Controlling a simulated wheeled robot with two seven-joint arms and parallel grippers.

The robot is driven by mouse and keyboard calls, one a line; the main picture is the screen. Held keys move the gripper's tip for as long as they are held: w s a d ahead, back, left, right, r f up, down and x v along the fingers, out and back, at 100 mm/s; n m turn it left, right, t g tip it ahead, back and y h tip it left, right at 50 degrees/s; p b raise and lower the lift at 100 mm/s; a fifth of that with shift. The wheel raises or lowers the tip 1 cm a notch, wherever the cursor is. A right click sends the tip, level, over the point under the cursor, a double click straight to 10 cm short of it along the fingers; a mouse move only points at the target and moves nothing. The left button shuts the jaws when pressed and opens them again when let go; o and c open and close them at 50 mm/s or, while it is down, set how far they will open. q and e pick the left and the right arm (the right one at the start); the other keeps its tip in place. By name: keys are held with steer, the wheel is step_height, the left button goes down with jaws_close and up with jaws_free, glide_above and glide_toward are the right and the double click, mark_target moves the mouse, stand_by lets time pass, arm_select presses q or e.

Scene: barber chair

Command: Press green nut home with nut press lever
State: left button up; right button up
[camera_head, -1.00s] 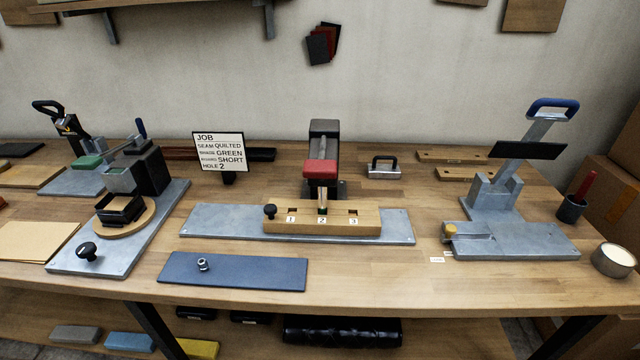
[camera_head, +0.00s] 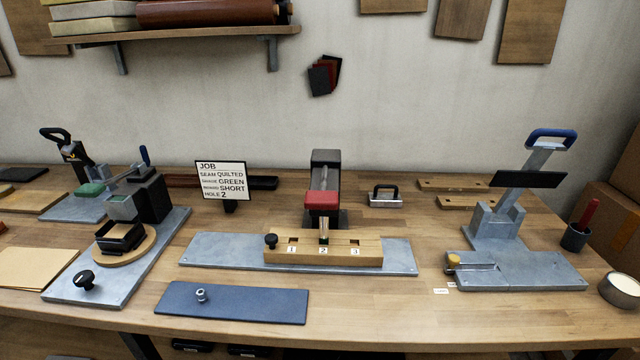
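The press (camera_head: 325,188) at the table's middle has a dark column and a red block (camera_head: 322,203) on its front. I cannot tell which one is the nut press lever. Neither of my grippers is in view.
A job sign (camera_head: 221,182) reads quilted, green, short, hole 2. A blue mat (camera_head: 250,305) with a small metal piece (camera_head: 201,295) lies in front. A clamp station (camera_head: 110,265) stands at the left.

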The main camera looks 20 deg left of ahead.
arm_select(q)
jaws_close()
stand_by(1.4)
